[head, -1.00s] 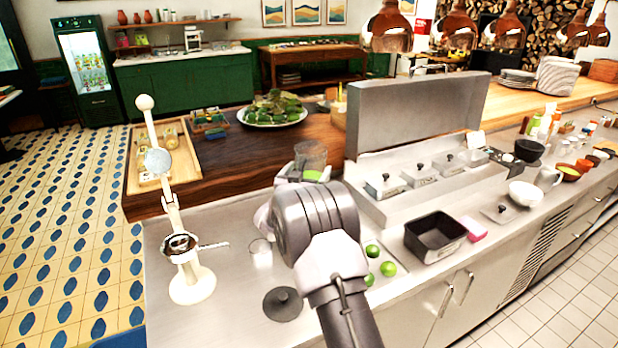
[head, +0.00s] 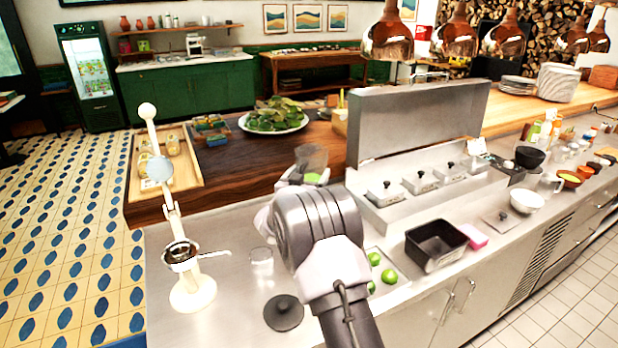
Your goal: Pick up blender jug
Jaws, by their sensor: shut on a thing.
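The jug looks upright. My wrist hides most of the fingers and the jug's underside, so I cannot tell whether it touches the counter.
A white citrus press (head: 192,292) stands at left, with a clear glass (head: 261,262) and a dark round lid (head: 283,313) nearby. Limes (head: 389,276), a black pan (head: 436,246) and a steel topping station (head: 415,125) are at right. A leafy platter (head: 273,122) is behind.

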